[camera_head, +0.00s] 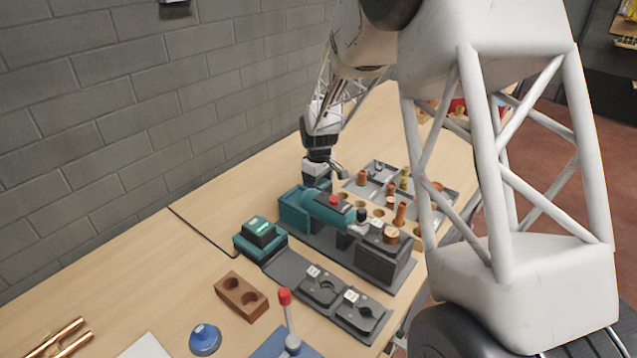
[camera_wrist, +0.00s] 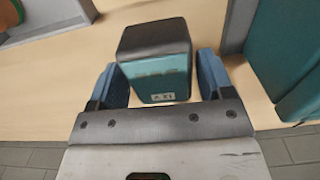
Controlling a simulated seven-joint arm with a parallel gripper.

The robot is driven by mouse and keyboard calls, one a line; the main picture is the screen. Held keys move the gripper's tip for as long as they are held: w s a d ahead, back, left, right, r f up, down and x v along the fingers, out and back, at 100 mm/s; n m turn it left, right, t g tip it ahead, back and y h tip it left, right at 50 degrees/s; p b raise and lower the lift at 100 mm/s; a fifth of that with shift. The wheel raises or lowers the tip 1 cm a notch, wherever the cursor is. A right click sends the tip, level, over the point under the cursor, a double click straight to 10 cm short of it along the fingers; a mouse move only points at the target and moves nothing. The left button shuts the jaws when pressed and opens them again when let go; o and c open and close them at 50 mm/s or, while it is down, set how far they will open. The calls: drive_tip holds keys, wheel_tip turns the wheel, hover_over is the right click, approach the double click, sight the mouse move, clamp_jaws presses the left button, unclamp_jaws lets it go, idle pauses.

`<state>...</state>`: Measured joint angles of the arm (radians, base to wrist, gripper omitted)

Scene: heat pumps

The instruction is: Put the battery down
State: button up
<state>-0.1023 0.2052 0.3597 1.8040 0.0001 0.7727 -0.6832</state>
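The battery (camera_wrist: 157,72) is a teal block with a dark cap and a small label. In the wrist view it lies between the two blue fingers of my gripper (camera_wrist: 160,80). The fingers are wide apart, with a narrow gap on each side of the battery, so my gripper looks open around it. In the head view my gripper (camera_head: 317,178) is low over the table behind the teal machine, and the machine hides its fingertips and most of the battery. Whether the battery's underside rests on the table is hard to see.
The teal machine (camera_head: 328,207) stands close in front of my gripper. A teal charger-like base with a dark block (camera_head: 259,232) is to its left. Grey trays (camera_head: 378,172) with small parts lie to the right. The grey block wall (camera_head: 120,100) is behind; bare wood lies left of my gripper.

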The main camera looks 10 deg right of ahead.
drive_tip(key=shift+o, duration=1)
wheel_tip(320, 180, up, 12)
drive_tip(key=shift+r, duration=0.15)
idle(0.5)
